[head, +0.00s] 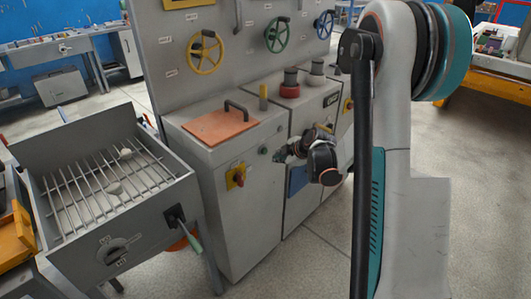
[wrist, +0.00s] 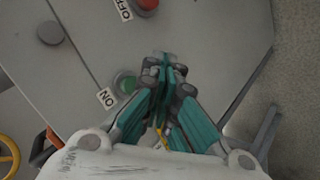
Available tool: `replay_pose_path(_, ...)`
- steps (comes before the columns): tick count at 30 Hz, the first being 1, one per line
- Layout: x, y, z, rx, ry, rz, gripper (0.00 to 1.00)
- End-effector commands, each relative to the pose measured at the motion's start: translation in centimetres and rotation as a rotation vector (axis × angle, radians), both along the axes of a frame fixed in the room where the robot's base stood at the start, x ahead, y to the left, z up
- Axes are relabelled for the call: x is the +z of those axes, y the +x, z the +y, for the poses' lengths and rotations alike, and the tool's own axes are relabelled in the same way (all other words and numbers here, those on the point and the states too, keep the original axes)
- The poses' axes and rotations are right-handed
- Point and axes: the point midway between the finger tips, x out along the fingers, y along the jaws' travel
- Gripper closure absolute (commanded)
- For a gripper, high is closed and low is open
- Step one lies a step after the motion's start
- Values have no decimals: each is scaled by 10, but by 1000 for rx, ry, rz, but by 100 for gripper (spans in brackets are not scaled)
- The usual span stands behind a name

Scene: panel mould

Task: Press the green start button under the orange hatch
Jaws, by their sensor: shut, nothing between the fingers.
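The orange hatch (head: 222,124) lies flat on top of a grey cabinet, with a dark handle on it. A small green button (head: 263,150) sits on the cabinet's front face, right of and below the hatch. In the wrist view a green button (wrist: 125,83) is beside an ON label. I cannot tell for sure that both views show the same button. My gripper (head: 281,156) is in front of the cabinet, right of the green button. In the wrist view its closed fingertips (wrist: 165,62) are empty and just right of the green button; contact is not visible.
A red button (wrist: 147,4) by an OFF label and a grey button (wrist: 50,33) share the panel. A red knob on a yellow plate (head: 236,176) is on the cabinet front. A grill-like box (head: 120,200) stands left. The floor in front (head: 300,265) is clear.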

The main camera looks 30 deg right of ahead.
Motion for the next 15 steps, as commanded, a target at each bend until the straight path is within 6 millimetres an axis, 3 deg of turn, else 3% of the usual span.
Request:
replay_pose_path(9,0,-25,-9,0,0,0,100)
replay_pose_path(15,0,-25,-9,0,0,1,100)
